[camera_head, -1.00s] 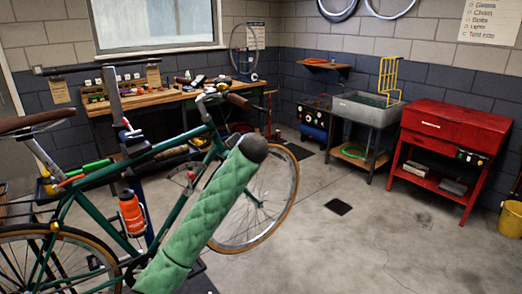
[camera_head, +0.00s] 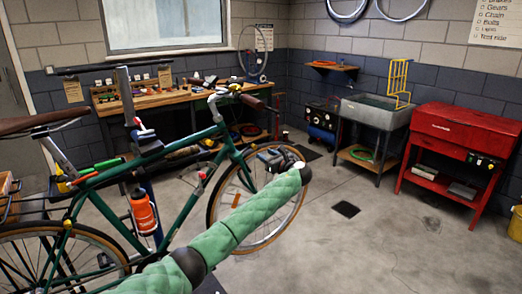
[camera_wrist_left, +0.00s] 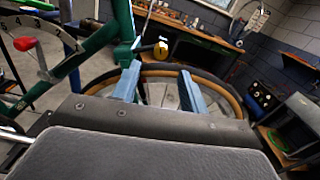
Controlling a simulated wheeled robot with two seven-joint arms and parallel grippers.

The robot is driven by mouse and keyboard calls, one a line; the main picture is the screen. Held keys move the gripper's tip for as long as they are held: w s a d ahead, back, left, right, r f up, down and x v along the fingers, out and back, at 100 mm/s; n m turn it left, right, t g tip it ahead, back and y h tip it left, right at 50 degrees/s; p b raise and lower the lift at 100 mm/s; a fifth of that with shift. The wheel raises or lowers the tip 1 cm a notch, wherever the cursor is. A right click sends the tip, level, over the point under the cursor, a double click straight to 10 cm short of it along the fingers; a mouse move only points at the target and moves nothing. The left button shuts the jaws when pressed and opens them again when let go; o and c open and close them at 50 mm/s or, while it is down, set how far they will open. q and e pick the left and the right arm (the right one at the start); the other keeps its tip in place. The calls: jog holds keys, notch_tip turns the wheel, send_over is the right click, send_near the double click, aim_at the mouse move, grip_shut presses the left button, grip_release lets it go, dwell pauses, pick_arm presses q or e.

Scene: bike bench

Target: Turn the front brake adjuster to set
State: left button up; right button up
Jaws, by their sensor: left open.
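The green bike (camera_head: 180,150) stands clamped in a work stand, its front wheel (camera_head: 215,205) toward the middle of the room. My left gripper (camera_head: 272,158), on the green-sleeved arm, is in front of the upper front wheel. In the left wrist view its two blue fingers (camera_wrist_left: 159,76) are apart and empty, with the tyre behind them. A small yellow-and-dark knob (camera_wrist_left: 162,47) shows just beyond the fingertips; I cannot tell for sure that it is the front brake adjuster. A red lever beside a numbered dial (camera_wrist_left: 24,43) is at the left. My right gripper is out of view.
A wooden workbench (camera_head: 180,98) with tools stands behind the bike.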

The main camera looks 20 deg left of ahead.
aim_at(256, 148)
pick_arm(q)
jog(key=shift+w+a+m+p, duration=0.25)
jog(key=shift+w+a+m, duration=0.1)
jog(key=shift+w+a, duration=0.6)
jog(key=shift+w+a+m+p, duration=0.25)
jog(key=shift+w+a, duration=0.4)
jog(key=shift+a, duration=0.45)
jog(key=shift+w+a+m+p, duration=0.2)
jog(key=shift+w+a+m, duration=0.2)
jog(key=shift+w+a, duration=0.55)
jog(key=shift+s+a, duration=0.1)
jog(key=shift+s, duration=0.05)
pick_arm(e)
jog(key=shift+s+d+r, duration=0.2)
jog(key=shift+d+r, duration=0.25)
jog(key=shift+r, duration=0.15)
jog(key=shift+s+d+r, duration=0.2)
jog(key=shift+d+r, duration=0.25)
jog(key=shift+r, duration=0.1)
pick_arm(q)
grip_shut()
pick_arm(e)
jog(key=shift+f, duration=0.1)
